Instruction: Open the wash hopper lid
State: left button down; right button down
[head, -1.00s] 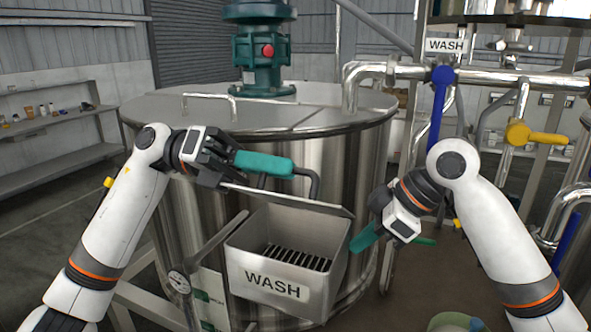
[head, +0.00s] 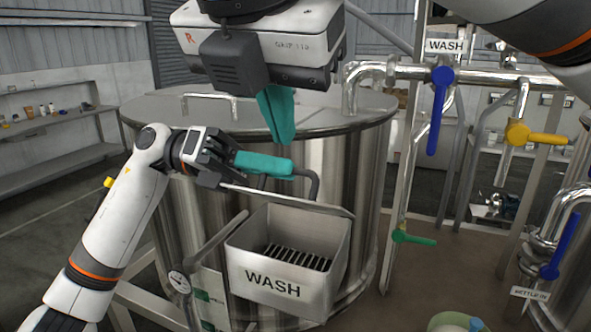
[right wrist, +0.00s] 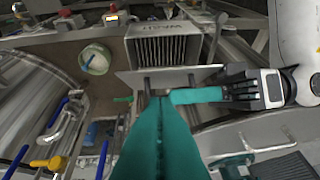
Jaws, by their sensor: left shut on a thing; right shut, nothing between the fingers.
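The wash hopper (head: 285,262) is a steel box labelled WASH on the front of the tank. Its top is open and dark grate bars show inside. Its lid (head: 290,203) is raised, seen nearly edge-on along the hopper's back edge; it is a pale plate in the right wrist view (right wrist: 130,77). My left gripper (head: 264,165) is shut on the lid's dark bar handle (head: 313,188). My right gripper (head: 278,115) is shut and empty, high above the lid and close to the head camera. Its teal fingers fill the middle of the right wrist view (right wrist: 160,135).
The large steel tank (head: 350,150) stands behind the hopper. Pipes with a blue valve handle (head: 438,108) and a yellow valve handle (head: 545,138) are at the right. A green handle (head: 415,239) sits lower. A round pale container (head: 452,322) is at the bottom edge.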

aim_at(305, 171)
jog(key=shift+n+h, duration=0.3)
jog(key=shift+h, duration=0.1)
jog(key=x, duration=0.8)
jog(key=shift+a+f, duration=0.15)
jog(key=shift+f, duration=0.15)
jog(key=shift+w+d+r, duration=0.2)
jog(key=shift+w+r, duration=0.2)
jog(key=shift+w, duration=0.15)
pick_arm(q)
jog(key=shift+s+d, duration=0.1)
pick_arm(e)
jog(key=shift+w+d+r, duration=0.15)
jog(key=shift+w, duration=0.05)
pick_arm(q)
jog(key=c, duration=1.5)
grip_release()
jog(key=shift+c, duration=0.2)
